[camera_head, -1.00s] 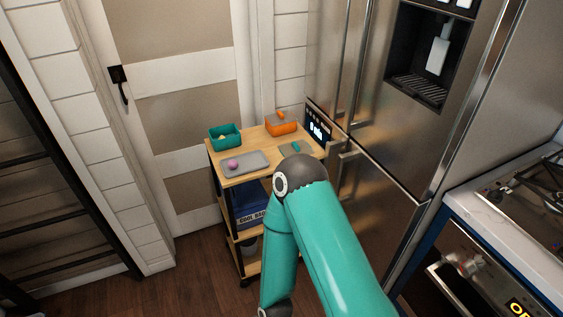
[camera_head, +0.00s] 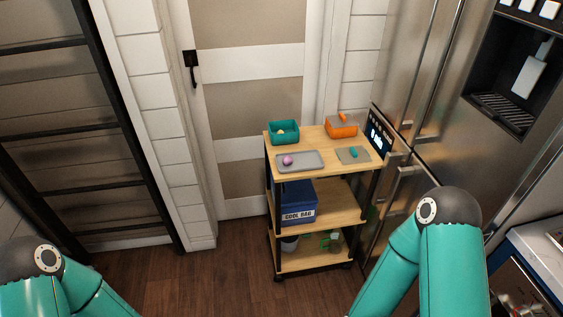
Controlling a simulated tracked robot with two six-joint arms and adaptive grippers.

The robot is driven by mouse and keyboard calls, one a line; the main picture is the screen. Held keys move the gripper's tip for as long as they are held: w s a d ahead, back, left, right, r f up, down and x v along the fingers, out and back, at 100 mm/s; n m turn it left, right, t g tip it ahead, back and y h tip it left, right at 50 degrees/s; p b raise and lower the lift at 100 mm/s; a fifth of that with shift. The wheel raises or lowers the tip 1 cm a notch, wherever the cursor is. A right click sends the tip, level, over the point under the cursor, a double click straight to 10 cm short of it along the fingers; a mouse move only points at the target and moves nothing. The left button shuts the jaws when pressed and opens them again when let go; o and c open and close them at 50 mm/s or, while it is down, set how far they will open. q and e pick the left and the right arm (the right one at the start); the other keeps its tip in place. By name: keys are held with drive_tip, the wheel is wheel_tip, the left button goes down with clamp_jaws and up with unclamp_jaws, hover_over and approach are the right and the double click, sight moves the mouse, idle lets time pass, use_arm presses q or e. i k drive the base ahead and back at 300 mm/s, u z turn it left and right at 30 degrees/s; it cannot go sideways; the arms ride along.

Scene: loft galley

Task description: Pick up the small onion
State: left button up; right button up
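A small round pink-purple item (camera_head: 288,160), which looks like the small onion, lies on a grey tray (camera_head: 313,161) on top of a wooden cart (camera_head: 315,143). A teal bin (camera_head: 284,139) behind the tray holds a small pale-yellow item (camera_head: 281,131) that I cannot identify. My two arms show only as teal links with dark joints at the lower left and lower right. Neither gripper is in view, and no arm touches the cart.
An orange container (camera_head: 341,131) and a grey mat (camera_head: 347,158) with a small teal item share the cart top. A blue cool bag (camera_head: 298,203) is on the middle shelf. The steel fridge (camera_head: 440,90) stands close on the right. Wooden floor (camera_head: 215,275) is open in front.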

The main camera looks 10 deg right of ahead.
sight(287, 160)
drive_tip(key=z, duration=0.1)
drive_tip(key=i, duration=1)
drive_tip(key=u, duration=0.05)
